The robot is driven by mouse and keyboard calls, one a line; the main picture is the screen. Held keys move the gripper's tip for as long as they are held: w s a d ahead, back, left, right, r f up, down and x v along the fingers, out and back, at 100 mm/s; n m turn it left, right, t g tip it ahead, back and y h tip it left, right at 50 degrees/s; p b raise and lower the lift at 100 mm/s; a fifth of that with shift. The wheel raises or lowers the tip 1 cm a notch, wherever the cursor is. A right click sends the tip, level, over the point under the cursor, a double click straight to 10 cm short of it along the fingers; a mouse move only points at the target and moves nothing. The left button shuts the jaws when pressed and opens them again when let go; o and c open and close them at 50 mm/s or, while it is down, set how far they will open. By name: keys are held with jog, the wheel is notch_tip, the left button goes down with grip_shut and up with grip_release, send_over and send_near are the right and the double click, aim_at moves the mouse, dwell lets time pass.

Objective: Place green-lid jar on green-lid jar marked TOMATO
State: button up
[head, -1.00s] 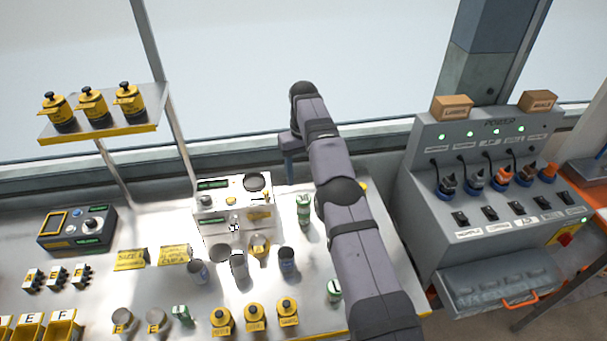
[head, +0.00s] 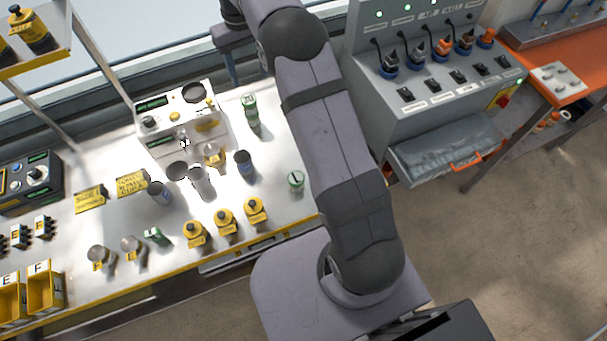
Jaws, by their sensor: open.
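A green-lid jar (head: 250,108) stands at the back right of the bench, beside the white dispenser; it looks tall, and I cannot tell whether it is one jar or two stacked. A second green-lid jar (head: 296,181) stands near the right end of the bench, close to my arm. A third green-topped item (head: 156,236) is at the front, appearing tilted or lying. No TOMATO marking is legible on any of them. My gripper is out of view; my arm runs up past the right of the bench and leaves the top edge.
A white dispenser (head: 181,118) stands at the back. Cups, including a dark blue one (head: 243,165), and several yellow jars (head: 226,221) stand in front. A grey power console (head: 430,90) is right of my arm. Bare bench shows between the yellow jars and the right green-lid jar.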

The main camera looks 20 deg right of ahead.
jog(key=s+d+f+m, duration=0.1)
jog(key=s+f, duration=0.2)
jog(key=s, duration=2.9)
jog(key=shift+s+f+m, duration=0.2)
jog(key=shift+s+m, duration=0.1)
jog(key=shift+d, duration=0.1)
jog(key=shift+f+b, duration=0.45)
